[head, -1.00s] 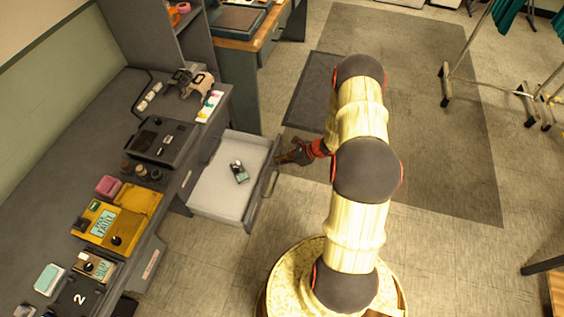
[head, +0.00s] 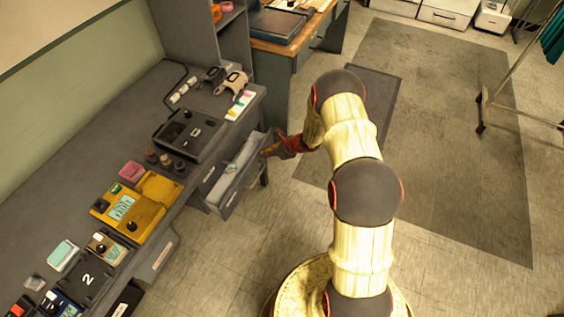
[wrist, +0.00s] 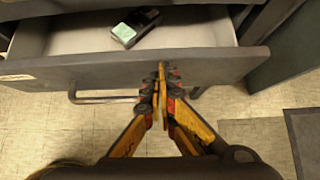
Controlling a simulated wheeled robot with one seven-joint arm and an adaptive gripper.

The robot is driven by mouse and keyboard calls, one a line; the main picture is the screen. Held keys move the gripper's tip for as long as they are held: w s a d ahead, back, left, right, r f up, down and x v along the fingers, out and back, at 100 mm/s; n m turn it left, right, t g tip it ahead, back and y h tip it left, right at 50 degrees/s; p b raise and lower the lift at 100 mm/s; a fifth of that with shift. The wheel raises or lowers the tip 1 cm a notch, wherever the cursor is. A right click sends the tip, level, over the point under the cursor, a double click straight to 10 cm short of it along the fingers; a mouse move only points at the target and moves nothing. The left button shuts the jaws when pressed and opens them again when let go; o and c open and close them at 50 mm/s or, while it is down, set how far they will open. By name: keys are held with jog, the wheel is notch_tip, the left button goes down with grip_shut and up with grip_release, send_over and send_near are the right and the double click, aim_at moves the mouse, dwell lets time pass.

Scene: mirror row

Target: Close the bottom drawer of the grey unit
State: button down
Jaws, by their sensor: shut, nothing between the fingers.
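The drawer (head: 238,158) of the grey unit is partly open, its pale interior showing as a narrow strip in the head view. In the wrist view its dark grey front (wrist: 90,72) crosses the picture, with a bar handle (wrist: 95,99) on its outer side. A small black device with a pale green face (wrist: 124,33) lies inside. My gripper (head: 270,149) is at the drawer front. In the wrist view its fingers (wrist: 163,74) are together and empty, their tips at the front's face beside the handle. Whether they touch it is hard to tell.
The grey desk (head: 95,128) above the drawer carries a yellow device (head: 128,214), a black device (head: 185,135) and several small items. A wooden-topped desk (head: 268,42) stands behind. The floor (head: 300,220) beside the drawer is clear. A wheeled rack (head: 500,85) stands at right.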

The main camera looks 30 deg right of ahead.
jog(key=w+a, duration=0.4)
jog(key=w, duration=0.2)
jog(key=shift+a+b, duration=0.3)
jog(key=shift+b, duration=0.1)
jog(key=s+d+f+p+v, duration=0.1)
jog(key=f+p+v, duration=0.1)
jog(key=v, duration=1.1)
jog(key=shift+s+p, duration=0.35)
jog(key=shift+p, duration=0.35)
jog(key=shift+d+f, duration=0.1)
jog(key=shift+d, duration=0.05)
